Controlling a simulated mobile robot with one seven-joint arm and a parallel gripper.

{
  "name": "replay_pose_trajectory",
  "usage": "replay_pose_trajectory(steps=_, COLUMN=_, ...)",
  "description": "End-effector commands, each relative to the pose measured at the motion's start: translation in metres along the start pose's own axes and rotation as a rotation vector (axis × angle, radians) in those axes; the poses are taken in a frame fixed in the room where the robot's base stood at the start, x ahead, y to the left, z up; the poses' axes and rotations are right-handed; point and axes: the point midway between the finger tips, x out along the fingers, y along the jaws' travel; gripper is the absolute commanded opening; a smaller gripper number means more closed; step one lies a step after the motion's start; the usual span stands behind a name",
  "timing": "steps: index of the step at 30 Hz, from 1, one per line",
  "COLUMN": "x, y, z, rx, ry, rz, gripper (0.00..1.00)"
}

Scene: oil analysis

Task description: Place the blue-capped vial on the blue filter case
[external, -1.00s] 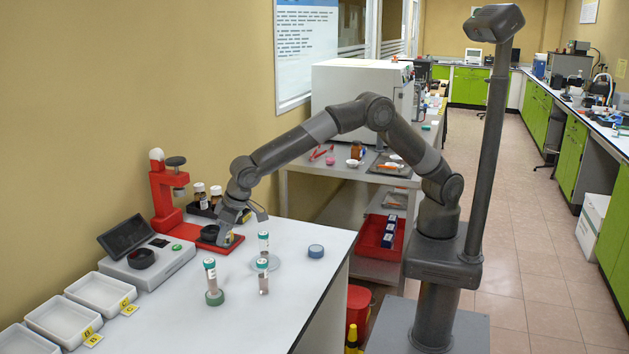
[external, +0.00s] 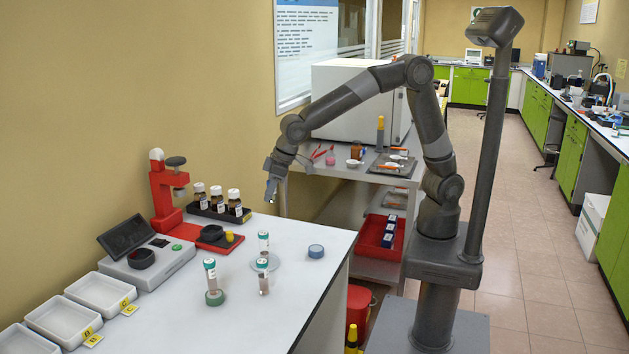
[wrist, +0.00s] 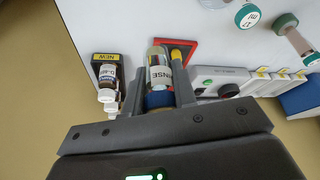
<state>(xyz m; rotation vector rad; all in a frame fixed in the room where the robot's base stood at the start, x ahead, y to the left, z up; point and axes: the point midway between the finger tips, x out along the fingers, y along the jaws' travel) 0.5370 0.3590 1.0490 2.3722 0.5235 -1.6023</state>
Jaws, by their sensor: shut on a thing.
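My gripper (external: 271,190) is raised above the far edge of the white table, left of the shelf unit. In the wrist view my gripper (wrist: 159,92) is shut on a vial (wrist: 160,76) with a white label and a blue cap at the near end. In the external view the held vial is too small to make out clearly.
A red press (external: 163,195), a bottle rack (external: 219,212), a scale (external: 150,262) and white trays (external: 101,290) line the left. The front right is clear.

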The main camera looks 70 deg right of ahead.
Motion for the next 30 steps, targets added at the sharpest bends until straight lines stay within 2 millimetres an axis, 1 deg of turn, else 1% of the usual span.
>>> replay_pose_trajectory(steps=1, x=-0.010, y=0.004, z=0.014, rx=-0.013, ry=0.001, rz=-0.007, gripper=0.03)
replay_pose_trajectory(steps=3, x=-0.019, y=0.008, z=0.033, rx=-0.035, ry=0.002, rz=-0.015, gripper=0.03)
replay_pose_trajectory(steps=9, x=-0.040, y=0.019, z=0.088, rx=-0.095, ry=0.004, rz=-0.036, gripper=0.03)
replay_pose_trajectory(steps=12, x=-0.046, y=0.024, z=0.110, rx=-0.119, ry=0.006, rz=-0.044, gripper=0.03)
replay_pose_trajectory(steps=15, x=-0.051, y=0.027, z=0.127, rx=-0.136, ry=0.006, rz=-0.049, gripper=0.03)
replay_pose_trajectory(steps=19, x=-0.053, y=0.028, z=0.138, rx=-0.148, ry=0.007, rz=-0.052, gripper=0.03)
replay_pose_trajectory(steps=22, x=-0.048, y=0.021, z=0.142, rx=-0.155, ry=0.006, rz=-0.053, gripper=0.03)
replay_pose_trajectory(steps=26, x=-0.031, y=-0.004, z=0.144, rx=-0.159, ry=0.003, rz=-0.054, gripper=0.03)
replay_pose_trajectory(steps=30, x=-0.010, y=-0.037, z=0.146, rx=-0.160, ry=0.002, rz=-0.054, gripper=0.03)
